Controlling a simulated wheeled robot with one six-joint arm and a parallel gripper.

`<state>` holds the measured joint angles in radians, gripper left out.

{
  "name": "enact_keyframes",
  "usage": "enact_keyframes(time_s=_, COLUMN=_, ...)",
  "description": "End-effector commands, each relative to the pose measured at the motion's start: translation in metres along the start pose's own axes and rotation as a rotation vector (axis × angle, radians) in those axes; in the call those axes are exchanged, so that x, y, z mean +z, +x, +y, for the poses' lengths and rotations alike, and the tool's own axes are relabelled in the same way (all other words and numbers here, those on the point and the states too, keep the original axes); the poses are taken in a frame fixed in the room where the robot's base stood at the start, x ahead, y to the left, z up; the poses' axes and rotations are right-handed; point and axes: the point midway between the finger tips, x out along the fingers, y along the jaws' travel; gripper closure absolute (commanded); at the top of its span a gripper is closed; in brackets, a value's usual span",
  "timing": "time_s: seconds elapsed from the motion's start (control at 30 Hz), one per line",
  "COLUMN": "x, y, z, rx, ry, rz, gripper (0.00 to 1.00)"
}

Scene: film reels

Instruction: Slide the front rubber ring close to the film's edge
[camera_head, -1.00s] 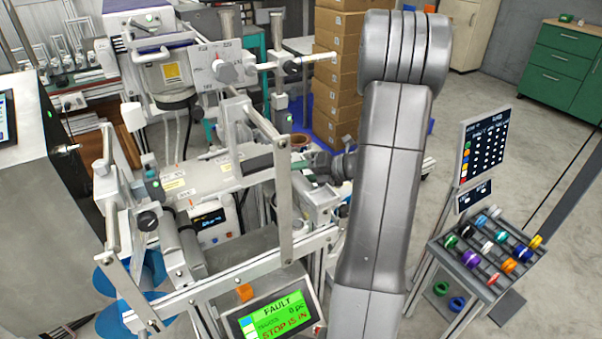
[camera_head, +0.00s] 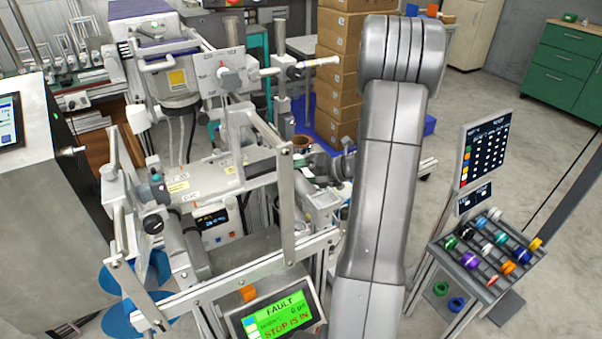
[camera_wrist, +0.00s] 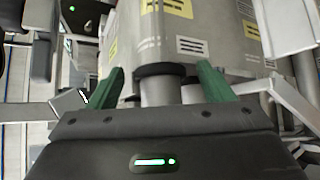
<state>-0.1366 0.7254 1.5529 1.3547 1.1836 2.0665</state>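In the wrist view, a black rubber ring (camera_wrist: 166,70) sits around a grey metal roller (camera_wrist: 160,92) at the edge of a wide silvery film surface (camera_wrist: 195,52) with yellow and white labels. My gripper (camera_wrist: 162,82) has two green fingers spread apart, one on each side of the roller end near the ring. I see a gap between each finger and the roller, so it looks open and empty. In the head view, my gripper (camera_head: 318,166) is at the right side of the machine, partly hidden by machine parts. The ring cannot be made out there.
Metal bars (camera_head: 287,195) of the machine frame stand close to my gripper. A green screen (camera_head: 275,312) reads FAULT and STOP IS IN. A rack of coloured rings (camera_head: 490,250) stands at the right, below a dark chart (camera_head: 485,148). Cardboard boxes (camera_head: 338,65) are stacked behind.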

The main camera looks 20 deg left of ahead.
Motion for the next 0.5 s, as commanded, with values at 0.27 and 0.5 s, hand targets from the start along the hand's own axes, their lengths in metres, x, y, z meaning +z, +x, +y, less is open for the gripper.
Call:
enact_keyframes(time_s=0.27, x=0.000, y=-0.002, z=0.000, rx=0.000, ry=0.000, rz=-0.001, gripper=0.27)
enact_keyframes(time_s=0.5, x=0.001, y=-0.034, z=0.000, rx=-0.002, ry=0.001, rz=-0.005, gripper=0.27)
